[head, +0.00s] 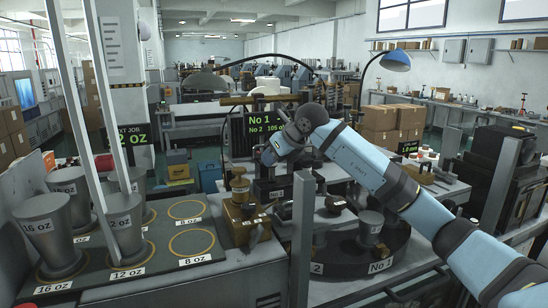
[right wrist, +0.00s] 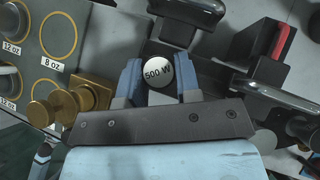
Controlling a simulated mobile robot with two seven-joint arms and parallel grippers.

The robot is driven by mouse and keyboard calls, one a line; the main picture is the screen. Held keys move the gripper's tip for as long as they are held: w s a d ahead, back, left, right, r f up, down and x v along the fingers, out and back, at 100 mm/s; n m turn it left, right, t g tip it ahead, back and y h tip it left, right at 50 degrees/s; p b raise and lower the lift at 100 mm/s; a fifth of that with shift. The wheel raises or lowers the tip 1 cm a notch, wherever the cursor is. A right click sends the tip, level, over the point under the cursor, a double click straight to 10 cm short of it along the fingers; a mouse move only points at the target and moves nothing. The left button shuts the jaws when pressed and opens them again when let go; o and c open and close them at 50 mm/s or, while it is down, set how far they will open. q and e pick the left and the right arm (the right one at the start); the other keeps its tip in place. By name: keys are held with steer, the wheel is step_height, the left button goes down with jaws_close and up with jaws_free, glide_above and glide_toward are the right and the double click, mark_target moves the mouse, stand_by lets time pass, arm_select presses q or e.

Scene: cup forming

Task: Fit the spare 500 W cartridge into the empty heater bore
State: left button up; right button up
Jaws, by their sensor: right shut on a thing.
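In the right wrist view, the cartridge (right wrist: 158,72) shows its round white end marked "500 W". My right gripper (right wrist: 158,80) is shut on it, with one blue finger on each side. In the head view my right arm reaches in from the right, and my right gripper (head: 272,156) is at the centre, in front of the black No 1 / No 2 display. The cartridge cannot be made out there. I cannot make out the empty heater bore in either view. My left gripper is not in view.
A brass fitting (head: 240,205) stands left of the machine; it also shows in the right wrist view (right wrist: 62,105). A grey board (head: 165,270) with ringed spots and grey cup moulds (head: 125,220) is at the left. A dark round turntable (head: 350,262) carries another mould. A grey post (head: 302,240) stands in front.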

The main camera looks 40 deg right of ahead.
mark_target(274, 171)
steer(key=shift+f+b, duration=1.55)
steer(key=shift+f, duration=0.6)
steer(key=o, duration=1)
steer(key=b+v, duration=0.1)
steer(key=v, duration=1.3)
